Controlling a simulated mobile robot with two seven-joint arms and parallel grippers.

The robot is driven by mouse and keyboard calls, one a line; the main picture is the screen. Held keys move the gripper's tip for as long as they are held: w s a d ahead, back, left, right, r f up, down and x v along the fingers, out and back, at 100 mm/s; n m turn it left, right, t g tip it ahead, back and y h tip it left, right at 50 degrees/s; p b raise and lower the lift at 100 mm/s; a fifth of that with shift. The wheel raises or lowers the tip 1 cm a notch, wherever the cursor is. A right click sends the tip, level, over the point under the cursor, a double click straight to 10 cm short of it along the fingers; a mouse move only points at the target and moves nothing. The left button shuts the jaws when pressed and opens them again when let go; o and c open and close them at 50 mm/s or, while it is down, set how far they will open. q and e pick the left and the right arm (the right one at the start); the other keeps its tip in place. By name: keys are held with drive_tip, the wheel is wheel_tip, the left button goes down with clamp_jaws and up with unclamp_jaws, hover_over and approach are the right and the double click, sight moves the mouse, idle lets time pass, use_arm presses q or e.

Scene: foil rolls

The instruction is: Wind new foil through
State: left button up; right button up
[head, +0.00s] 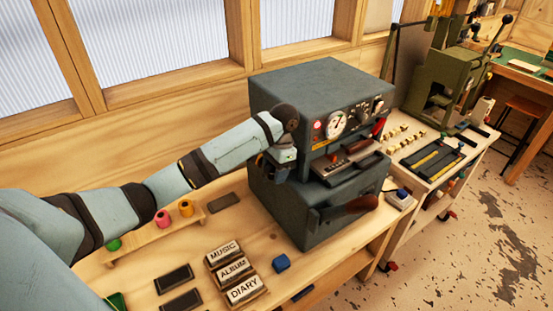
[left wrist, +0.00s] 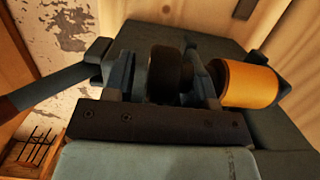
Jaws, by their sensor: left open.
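The dark grey hot-foil machine (head: 315,95) stands on the bench, with a dial and controls on its front. My left gripper (head: 273,170) is at its left side; its fingertips are small and partly hidden in the head view. In the left wrist view, the open fingers of this gripper (left wrist: 163,78) stand on either side of a dark round part (left wrist: 165,72); I cannot tell whether they touch it. An orange-gold foil roll (left wrist: 247,84) is just right of the fingers, close to the machine body. My right gripper is not in view.
A wooden rack (head: 140,243) on the bench holds green (head: 114,245), pink (head: 162,218) and orange (head: 186,208) rolls. A green press (head: 445,85) stands at the back right.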

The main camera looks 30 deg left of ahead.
use_arm(q)
wheel_tip(320, 180, up, 13)
drive_tip(key=w, duration=0.2)
drive_tip(key=shift+d, duration=0.45)
drive_tip(key=shift+w, duration=0.1)
